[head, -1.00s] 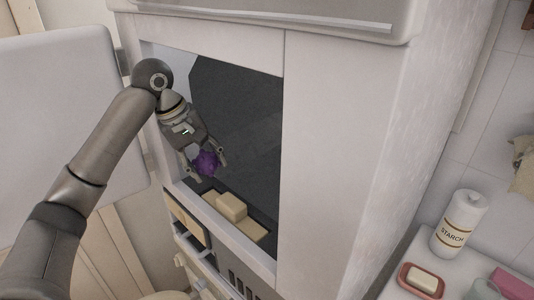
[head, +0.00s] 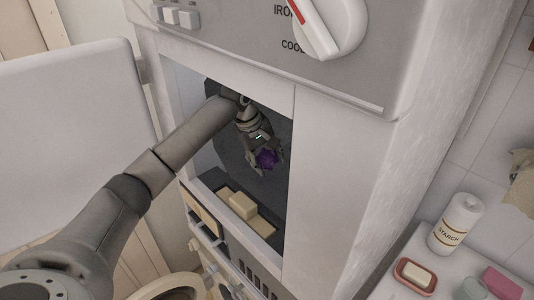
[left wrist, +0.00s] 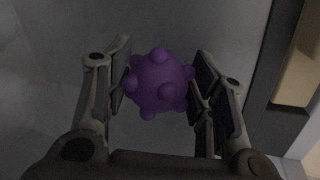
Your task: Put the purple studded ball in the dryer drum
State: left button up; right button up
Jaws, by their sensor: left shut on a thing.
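The purple studded ball (head: 267,158) is held between the fingers of my left gripper (head: 265,160), inside the dark dryer drum (head: 226,135) seen through the dryer's opening. In the left wrist view the ball (left wrist: 161,81) sits between the two fingertips (left wrist: 160,85), with the grey drum wall (left wrist: 190,25) behind it. The gripper is shut on the ball, which appears clear of the drum floor. The drum's far interior is dark. My right gripper is not in view.
A pale block (head: 242,205) lies at the opening's lower lip. The open white door (head: 70,130) stands at left. A starch bottle (head: 455,224) and a soap dish (head: 415,275) stand on a surface at lower right.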

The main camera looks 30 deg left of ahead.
pick_arm(q)
jog(key=shift+f, duration=0.65)
jog(key=o, duration=1)
jog(key=shift+o, duration=0.2)
jog(key=shift+r, duration=0.15)
